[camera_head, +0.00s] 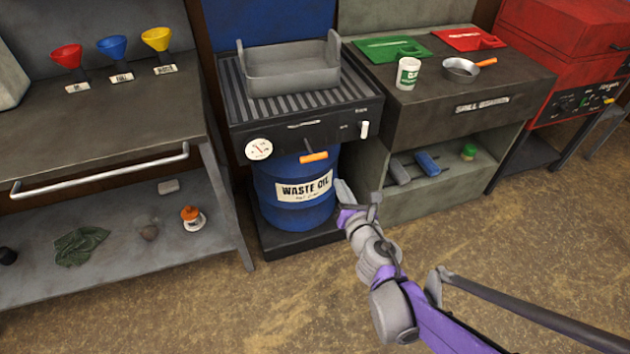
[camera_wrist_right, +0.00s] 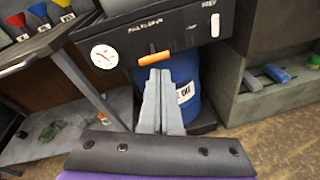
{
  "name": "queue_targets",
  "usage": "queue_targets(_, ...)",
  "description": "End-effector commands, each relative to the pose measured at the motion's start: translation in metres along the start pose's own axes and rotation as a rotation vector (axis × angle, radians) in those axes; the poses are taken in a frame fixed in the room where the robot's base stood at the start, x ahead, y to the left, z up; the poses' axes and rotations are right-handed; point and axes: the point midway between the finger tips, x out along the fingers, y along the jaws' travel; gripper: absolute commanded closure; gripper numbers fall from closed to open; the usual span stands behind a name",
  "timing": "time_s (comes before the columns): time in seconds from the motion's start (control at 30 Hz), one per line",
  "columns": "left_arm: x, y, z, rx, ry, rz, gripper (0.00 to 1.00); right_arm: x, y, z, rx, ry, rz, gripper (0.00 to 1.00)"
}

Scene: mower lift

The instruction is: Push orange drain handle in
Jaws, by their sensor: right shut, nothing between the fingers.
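The orange drain handle (camera_head: 313,157) sticks out from the front of the black drain station (camera_head: 310,130), above the blue waste oil drum (camera_head: 265,190). It also shows in the right wrist view (camera_wrist_right: 154,58), just beyond my fingertips. My right gripper (camera_head: 343,190) is shut and empty, in front of the drum, below and to the right of the handle in the head view. In the wrist view its fingers (camera_wrist_right: 160,75) point toward the handle; I cannot tell whether they touch it, but the head view shows a gap. My left gripper is not in view.
A grey tray (camera_head: 292,68) sits on the station's ribbed top. A round gauge (camera_head: 259,149) and a white lever (camera_head: 364,128) are on its front. A bench with a rail (camera_head: 100,172) stands left, a spill cabinet (camera_head: 455,110) right. The floor in front is clear.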

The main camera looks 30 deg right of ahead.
Motion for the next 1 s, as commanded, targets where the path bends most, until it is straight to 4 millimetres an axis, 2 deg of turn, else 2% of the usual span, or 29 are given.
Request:
queue_targets(0.03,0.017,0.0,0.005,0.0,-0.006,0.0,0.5,0.009,-0.006,-0.018,-0.128,0.005,0.026,1.0)
queue_targets(0.1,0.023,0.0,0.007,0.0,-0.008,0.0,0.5,0.014,-0.006,-0.028,-0.263,0.01,0.059,1.0)
queue_targets(0.2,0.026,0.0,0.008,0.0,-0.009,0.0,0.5,0.017,-0.006,-0.034,-0.358,0.014,0.083,1.0)
queue_targets(0.37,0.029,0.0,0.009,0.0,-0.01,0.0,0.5,0.032,-0.004,-0.034,-0.374,0.014,0.088,1.0)
queue_targets(0.8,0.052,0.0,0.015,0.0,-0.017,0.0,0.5,0.122,0.004,-0.037,-0.368,0.014,0.087,1.0)
queue_targets(1.0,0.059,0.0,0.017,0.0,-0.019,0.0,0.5,0.147,0.006,-0.037,-0.367,0.013,0.087,1.0)
